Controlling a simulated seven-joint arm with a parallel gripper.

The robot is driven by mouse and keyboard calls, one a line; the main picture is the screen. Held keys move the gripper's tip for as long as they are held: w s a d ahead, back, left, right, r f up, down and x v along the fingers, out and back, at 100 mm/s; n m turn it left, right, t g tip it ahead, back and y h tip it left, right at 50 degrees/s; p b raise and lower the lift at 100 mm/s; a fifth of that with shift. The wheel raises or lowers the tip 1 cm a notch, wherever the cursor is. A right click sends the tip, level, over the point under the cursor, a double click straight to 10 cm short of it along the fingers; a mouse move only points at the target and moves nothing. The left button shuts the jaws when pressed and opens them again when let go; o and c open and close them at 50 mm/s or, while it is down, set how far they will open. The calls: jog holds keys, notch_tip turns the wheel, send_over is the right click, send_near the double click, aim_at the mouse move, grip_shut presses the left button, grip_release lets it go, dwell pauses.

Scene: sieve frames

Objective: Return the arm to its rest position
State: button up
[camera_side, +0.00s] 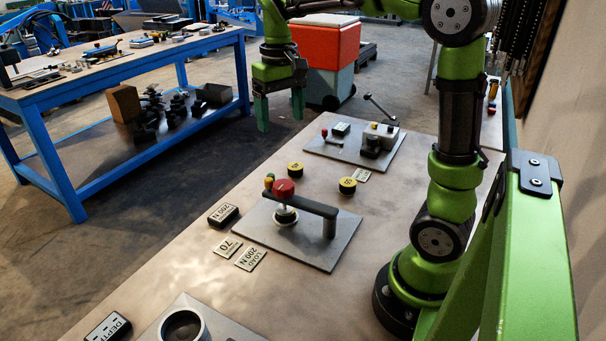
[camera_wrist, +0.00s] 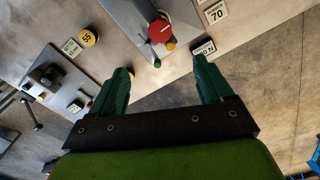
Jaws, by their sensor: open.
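My green arm stands at the right of the table in the side view. My gripper (camera_side: 281,108) hangs high, past the table's far left edge, with its two green fingers spread and nothing between them. In the wrist view my gripper (camera_wrist: 163,75) also shows open and empty, with the table below it. It touches nothing that I can see.
A press fixture with a red knob (camera_side: 283,188) stands mid-table. Two yellow discs (camera_side: 347,186) (camera_side: 295,169) lie near it. A far plate (camera_side: 330,145) carries a clamp device. A black 200 N block (camera_side: 223,214) and label cards (camera_side: 250,258) lie in front. A cup (camera_side: 183,327) is nearest.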

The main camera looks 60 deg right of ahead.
jog(key=s+a+f+t+y, duration=0.2)
jog(key=s+a+t, duration=0.5)
jog(key=s+a, duration=0.4)
jog(key=shift+s+a+f+n, duration=0.15)
jog(key=shift+a+f+n, duration=0.05)
jog(key=shift+a+n, duration=0.25)
